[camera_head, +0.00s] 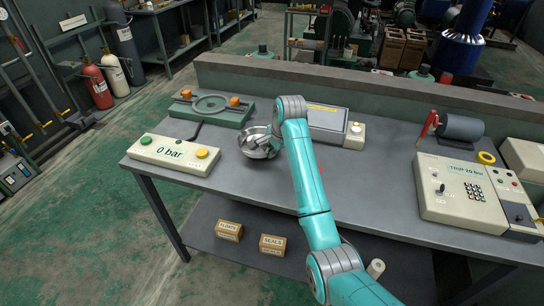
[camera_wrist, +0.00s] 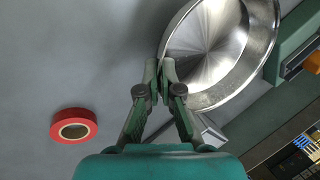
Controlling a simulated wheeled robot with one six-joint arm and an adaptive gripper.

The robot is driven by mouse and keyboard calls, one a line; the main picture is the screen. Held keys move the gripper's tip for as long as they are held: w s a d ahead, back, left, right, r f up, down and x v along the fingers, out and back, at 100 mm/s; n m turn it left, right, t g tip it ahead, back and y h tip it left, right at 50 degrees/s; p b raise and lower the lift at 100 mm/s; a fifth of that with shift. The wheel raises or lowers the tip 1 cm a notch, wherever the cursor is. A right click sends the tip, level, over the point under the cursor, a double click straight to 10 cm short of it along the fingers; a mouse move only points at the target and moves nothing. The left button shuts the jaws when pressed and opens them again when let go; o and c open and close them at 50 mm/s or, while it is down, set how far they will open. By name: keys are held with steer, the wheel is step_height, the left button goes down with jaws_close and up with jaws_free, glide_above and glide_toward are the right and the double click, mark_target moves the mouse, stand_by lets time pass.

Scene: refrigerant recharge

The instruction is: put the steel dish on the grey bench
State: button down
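The steel dish (camera_head: 256,148) is a shiny round bowl over the left-middle part of the grey bench (camera_head: 375,200). In the wrist view the dish (camera_wrist: 215,40) fills the upper right, with its inside facing the camera. My gripper (camera_wrist: 160,70) has its fingertips close together at the dish's left rim, with the rim between them. In the head view my arm hides part of the dish. I cannot tell whether the dish's base touches the bench top.
A red tape roll (camera_wrist: 73,126) lies on the bench. A 0 bar box (camera_head: 174,155), a green fixture (camera_head: 212,110), a scale-like unit (camera_head: 330,124) and a keypad console (camera_head: 460,190) stand around. Bare bench lies right of my arm.

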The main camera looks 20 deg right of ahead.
steer(key=shift+a+f, duration=0.15)
steer(key=shift+f, duration=1)
steer(key=c, duration=1.3)
jaws_free()
steer(key=v, duration=1.2)
